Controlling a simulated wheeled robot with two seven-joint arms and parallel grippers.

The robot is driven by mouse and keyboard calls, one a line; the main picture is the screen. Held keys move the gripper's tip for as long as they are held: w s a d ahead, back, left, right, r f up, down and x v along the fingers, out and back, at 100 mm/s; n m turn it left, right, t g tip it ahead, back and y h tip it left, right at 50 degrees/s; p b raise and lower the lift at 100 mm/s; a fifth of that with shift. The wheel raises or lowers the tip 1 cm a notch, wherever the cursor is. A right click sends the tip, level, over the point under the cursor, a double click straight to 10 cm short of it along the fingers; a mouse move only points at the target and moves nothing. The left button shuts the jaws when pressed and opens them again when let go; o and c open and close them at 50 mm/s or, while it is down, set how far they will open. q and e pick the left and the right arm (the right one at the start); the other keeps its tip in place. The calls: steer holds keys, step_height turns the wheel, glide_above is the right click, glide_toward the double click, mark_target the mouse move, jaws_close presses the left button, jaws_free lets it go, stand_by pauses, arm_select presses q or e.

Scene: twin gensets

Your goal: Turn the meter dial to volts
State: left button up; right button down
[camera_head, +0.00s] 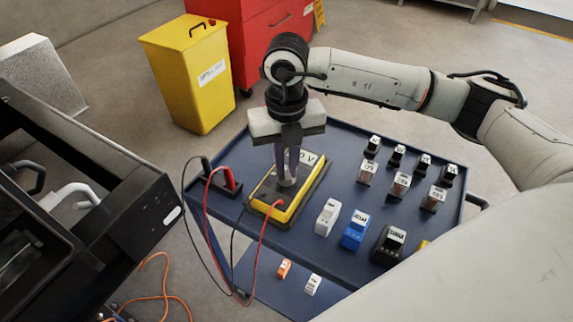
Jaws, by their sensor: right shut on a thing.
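A yellow and dark meter (269,203) lies on the blue cart top (335,145), near its left side. A white label with a V on it shows at the meter's far end. My right gripper (287,180) points down over the middle of the meter. Its fingers are shut on the meter's dial, which they mostly hide. The dial's setting cannot be read. A red lead and a black lead run from the meter to probes (222,178) at the cart's left edge. My left gripper is not in view.
Several small labelled blocks stand on the cart's right half, among them a blue one (356,230) and a white one (327,216). A yellow bin (190,75) and red cabinet (270,35) stand behind. Dark machinery (120,220) is at left. An orange cable (155,285) lies on the floor.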

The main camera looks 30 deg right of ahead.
mark_target(286, 172)
steer(key=c, duration=1.8)
jaws_free()
step_height(286, 172, up, 10)
steer(key=shift+r+b, duration=0.25)
steer(key=shift+b, duration=0.05)
